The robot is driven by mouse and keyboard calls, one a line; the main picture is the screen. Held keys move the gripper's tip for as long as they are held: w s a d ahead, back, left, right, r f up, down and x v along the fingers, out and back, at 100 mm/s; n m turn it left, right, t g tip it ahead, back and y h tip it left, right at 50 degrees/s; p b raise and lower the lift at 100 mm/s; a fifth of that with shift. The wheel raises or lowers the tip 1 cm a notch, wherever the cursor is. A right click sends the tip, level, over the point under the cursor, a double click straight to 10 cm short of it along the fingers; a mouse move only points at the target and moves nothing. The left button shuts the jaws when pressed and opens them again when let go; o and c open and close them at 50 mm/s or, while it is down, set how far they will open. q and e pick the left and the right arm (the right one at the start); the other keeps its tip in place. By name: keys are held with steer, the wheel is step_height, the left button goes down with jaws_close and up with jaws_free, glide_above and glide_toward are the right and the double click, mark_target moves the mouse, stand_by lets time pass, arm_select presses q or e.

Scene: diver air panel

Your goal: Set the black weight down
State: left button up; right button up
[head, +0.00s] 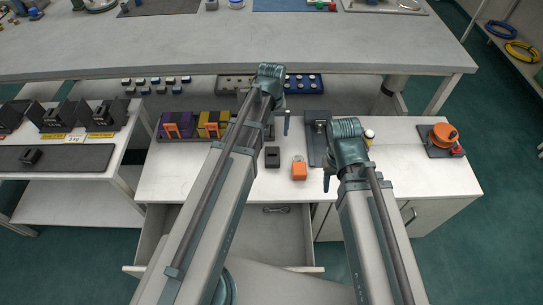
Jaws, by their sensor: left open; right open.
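A small black block (272,157) stands on the white counter, left of an orange block (299,169). Another black weight (31,157) lies on a dark mat (72,158) on the left bench, and several black weights (101,116) stand in the rack behind it. I cannot tell which is the task's weight. My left gripper (287,123) is open above the back of the counter, mostly hidden by its arm. My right gripper (327,180) is open near the dark plate, also mostly hidden. I see nothing held in either.
Purple and yellow cases (195,125) stand at the counter's back left. A dark plate (316,143) lies beside my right arm. An orange reel (443,134) sits on the right. An open drawer (270,245) juts out below the counter. The counter's right half has free room.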

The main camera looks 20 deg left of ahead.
arm_select(q)
steer(key=b, duration=0.8)
glide_above(272, 155)
step_height(272, 155, down, 8)
steer(key=shift+w+f, duration=0.1)
steer(key=shift+w, duration=0.05)
steer(key=f+b, duration=0.5)
steer(key=shift+s+d+f, duration=0.1)
steer(key=shift+s, duration=0.1)
jaws_close()
